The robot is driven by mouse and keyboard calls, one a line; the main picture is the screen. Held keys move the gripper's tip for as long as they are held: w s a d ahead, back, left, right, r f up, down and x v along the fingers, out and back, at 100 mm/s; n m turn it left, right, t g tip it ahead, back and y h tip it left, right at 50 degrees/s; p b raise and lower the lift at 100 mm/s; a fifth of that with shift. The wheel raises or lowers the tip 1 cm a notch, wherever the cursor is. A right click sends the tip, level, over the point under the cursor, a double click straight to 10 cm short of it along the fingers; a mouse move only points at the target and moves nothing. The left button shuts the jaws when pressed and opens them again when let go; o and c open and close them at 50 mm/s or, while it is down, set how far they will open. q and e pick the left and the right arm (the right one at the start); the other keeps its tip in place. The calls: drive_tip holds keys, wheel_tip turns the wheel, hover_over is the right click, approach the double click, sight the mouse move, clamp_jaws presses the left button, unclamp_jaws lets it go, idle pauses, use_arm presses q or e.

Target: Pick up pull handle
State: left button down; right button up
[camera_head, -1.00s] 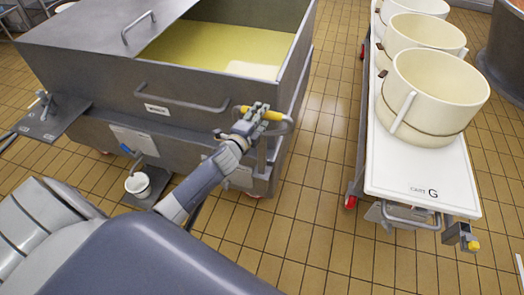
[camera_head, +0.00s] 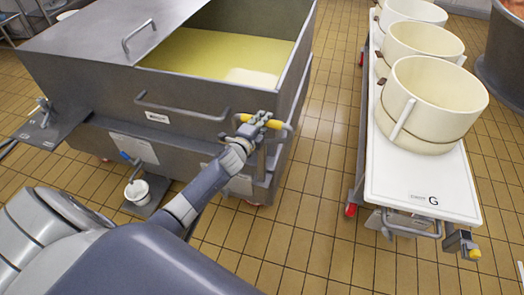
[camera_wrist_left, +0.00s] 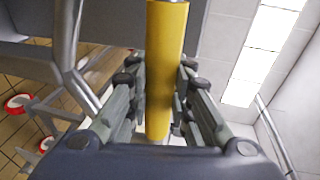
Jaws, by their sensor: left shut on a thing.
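The pull handle is a yellow grip (camera_head: 276,124) on a curved grey bar at the front right corner of the steel vat (camera_head: 100,88). My left gripper (camera_head: 258,121) is at this handle in the head view. In the left wrist view the yellow grip (camera_wrist_left: 166,60) runs upright between the two fingers of my left gripper (camera_wrist_left: 158,90), which is shut on it. The finger pads partly hide the grip's lower part. My right gripper is not in view.
The vat holds yellow liquid (camera_head: 210,45) and has a grey front rail (camera_head: 180,109). To the right, a white cart (camera_head: 405,185) carries several cream pots (camera_head: 425,105). Tiled floor between vat and cart is clear.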

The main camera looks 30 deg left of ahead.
use_arm(q)
drive_tip(key=shift+r, duration=0.25)
drive_tip(key=shift+w+r, duration=0.1)
drive_tip(key=shift+r, duration=0.5)
wheel_tip(320, 180, up, 19)
drive_tip(key=p, duration=0.3)
drive_tip(key=shift+f, duration=0.25)
